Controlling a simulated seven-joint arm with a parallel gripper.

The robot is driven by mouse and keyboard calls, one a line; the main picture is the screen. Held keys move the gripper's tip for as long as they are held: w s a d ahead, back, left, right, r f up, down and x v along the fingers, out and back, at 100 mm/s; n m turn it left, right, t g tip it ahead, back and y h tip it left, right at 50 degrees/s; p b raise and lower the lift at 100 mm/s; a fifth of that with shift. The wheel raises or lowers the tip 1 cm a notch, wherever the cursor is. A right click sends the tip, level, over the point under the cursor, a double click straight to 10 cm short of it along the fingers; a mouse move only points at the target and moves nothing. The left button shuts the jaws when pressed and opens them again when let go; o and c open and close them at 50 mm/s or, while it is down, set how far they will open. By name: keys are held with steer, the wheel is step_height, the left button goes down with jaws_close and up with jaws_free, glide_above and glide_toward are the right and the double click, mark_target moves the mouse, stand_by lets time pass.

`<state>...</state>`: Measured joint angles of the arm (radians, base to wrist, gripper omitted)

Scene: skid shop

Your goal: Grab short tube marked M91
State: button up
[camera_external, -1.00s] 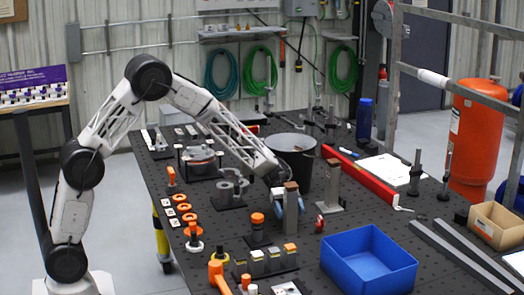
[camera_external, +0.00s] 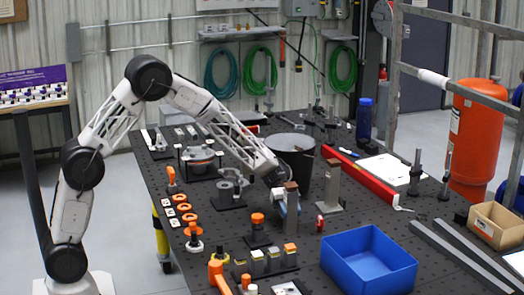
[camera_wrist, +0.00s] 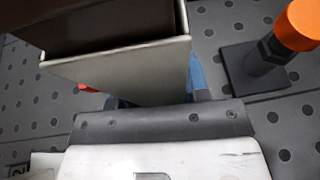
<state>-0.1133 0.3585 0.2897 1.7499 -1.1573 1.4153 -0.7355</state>
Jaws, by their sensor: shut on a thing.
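A square, pale metal tube (camera_external: 292,226) with a brown top stands upright near the middle of the table. My gripper (camera_external: 291,207) reaches it from the upper left, its blue fingers shut on the tube's sides. No M91 mark is legible. I cannot tell whether the tube's foot touches the table. A similar taller square tube (camera_external: 333,184) stands on a block to the right.
A blue bin (camera_external: 350,272) sits at the front right. A dark round bucket (camera_external: 292,160) is close behind my gripper. An orange-topped fitting (camera_external: 257,220) stands to the left, also in the wrist view (camera_wrist: 262,58). A small red item (camera_external: 320,223) lies right of the tube.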

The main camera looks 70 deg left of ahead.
mark_target(291, 184)
steer(key=shift+c, duration=0.6)
steer(key=shift+r, duration=0.1)
steer(key=shift+r, duration=4.95)
steer(key=shift+r, duration=0.1)
